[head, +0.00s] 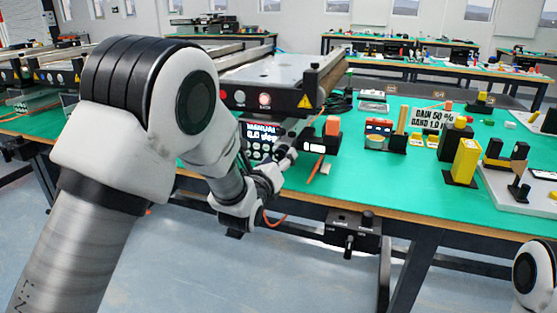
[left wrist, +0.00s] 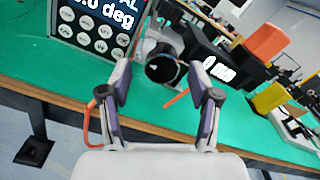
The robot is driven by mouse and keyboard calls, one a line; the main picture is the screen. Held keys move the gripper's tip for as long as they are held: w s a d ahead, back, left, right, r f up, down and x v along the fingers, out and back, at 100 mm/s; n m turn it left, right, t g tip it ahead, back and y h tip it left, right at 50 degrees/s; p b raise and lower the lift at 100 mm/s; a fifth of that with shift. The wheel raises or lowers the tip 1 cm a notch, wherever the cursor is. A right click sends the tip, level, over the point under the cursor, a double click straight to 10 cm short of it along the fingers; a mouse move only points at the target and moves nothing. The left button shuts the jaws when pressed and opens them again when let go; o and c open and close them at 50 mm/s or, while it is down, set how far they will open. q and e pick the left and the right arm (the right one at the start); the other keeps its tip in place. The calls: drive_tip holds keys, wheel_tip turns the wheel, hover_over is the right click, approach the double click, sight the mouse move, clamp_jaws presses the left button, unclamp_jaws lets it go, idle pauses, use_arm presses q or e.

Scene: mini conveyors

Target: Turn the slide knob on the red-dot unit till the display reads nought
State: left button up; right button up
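A black unit with an orange block (head: 332,126) and a small lit display (head: 313,147) stands near the table's front edge; no red dot is clear on it. In the left wrist view its display (left wrist: 218,70) shows "0 mm", and any figure before that is not clear. A round dark knob with a silver rim (left wrist: 164,66) faces the wrist camera, left of that display. My left gripper (head: 284,161) is open, its fingers (left wrist: 160,72) on either side of the knob with visible gaps. Contact cannot be told. My right gripper is out of view.
A keypad panel (head: 262,142) reading "MANUAL" and degrees is close on the left of my gripper, under a conveyor (head: 283,92). A black control box (head: 352,230) hangs below the table edge. A yellow block (head: 466,160) and a gain sign (head: 434,118) stand to the right.

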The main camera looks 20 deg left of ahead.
use_arm(q)
drive_tip(key=s, duration=1.2)
drive_tip(key=shift+a, duration=0.2)
